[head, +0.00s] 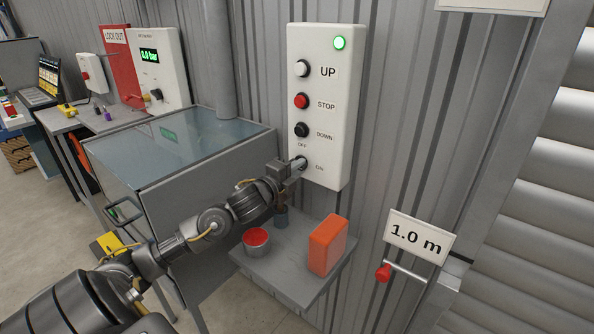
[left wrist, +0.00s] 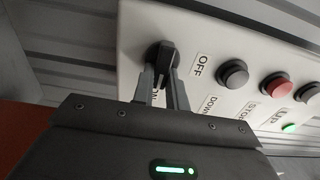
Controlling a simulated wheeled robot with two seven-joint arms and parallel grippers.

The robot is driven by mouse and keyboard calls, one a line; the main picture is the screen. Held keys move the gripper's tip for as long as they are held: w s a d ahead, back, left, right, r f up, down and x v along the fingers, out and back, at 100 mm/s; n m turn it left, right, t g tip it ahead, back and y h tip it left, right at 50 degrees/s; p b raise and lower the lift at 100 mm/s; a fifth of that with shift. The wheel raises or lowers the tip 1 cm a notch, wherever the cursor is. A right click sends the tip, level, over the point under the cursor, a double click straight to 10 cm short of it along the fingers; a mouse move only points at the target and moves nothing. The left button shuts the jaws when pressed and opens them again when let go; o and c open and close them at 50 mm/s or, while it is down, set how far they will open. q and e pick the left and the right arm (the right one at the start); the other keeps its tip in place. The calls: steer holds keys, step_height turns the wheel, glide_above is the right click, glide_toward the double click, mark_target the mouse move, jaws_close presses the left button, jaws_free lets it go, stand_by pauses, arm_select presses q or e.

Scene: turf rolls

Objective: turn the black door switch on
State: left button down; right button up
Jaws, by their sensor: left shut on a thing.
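The black door switch (left wrist: 160,54) is a dark rotary knob low on the white control panel (head: 325,60), below the DOWN button. In the left wrist view the OFF label shows to its right and the ON label is partly hidden behind a finger. My left gripper (head: 298,165) is at the switch in the head view, its fingers closed on the knob; the fingers (left wrist: 163,88) also show on either side of the knob's grip bar in the left wrist view. I cannot tell exactly which label the knob points at. My right gripper is out of view.
The panel carries UP, STOP (head: 301,101) and DOWN buttons and a lit green lamp (head: 340,43). Below is a grey shelf (head: 290,283) with an orange box (head: 327,246) and a red-topped tin (head: 256,241). A glass-topped cabinet (head: 180,140) stands left, a red-handled crank (head: 384,272) right.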

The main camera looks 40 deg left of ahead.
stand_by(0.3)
arm_select(q)
steer(key=c, duration=1.4)
jaws_free()
steer(key=shift+s, duration=0.1)
steer(key=s+b, duration=0.2)
steer(key=s, duration=0.8)
steer(key=shift+s, duration=0.35)
steer(key=shift+d, duration=0.1)
